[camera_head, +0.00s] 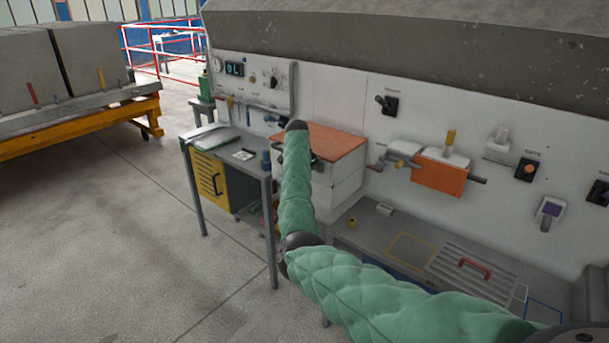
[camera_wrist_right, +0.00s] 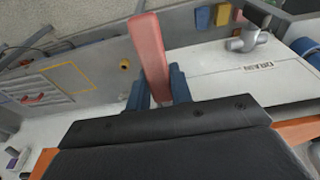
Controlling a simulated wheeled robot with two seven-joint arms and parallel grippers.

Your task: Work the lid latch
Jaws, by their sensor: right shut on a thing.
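A white box with an orange top (camera_head: 335,142) stands against the panel, just beyond my right arm in the head view. In the right wrist view, my right gripper (camera_wrist_right: 158,92) has its blue fingers on either side of a flat red bar (camera_wrist_right: 150,48) and is shut on it. The bar sticks out past the fingertips, beside a white face with a small printed label (camera_wrist_right: 259,67). A grey metal fitting (camera_wrist_right: 248,39) sits near that face. In the head view my green-sleeved right arm hides part of the box. My left gripper is not in view.
A grey bench with a yellow cabinet (camera_head: 209,178) stands left of the box. An orange block (camera_head: 440,172) and several switches are on the panel at right. A slatted grey plate with a red handle (camera_head: 474,267) lies below. Open floor lies at left.

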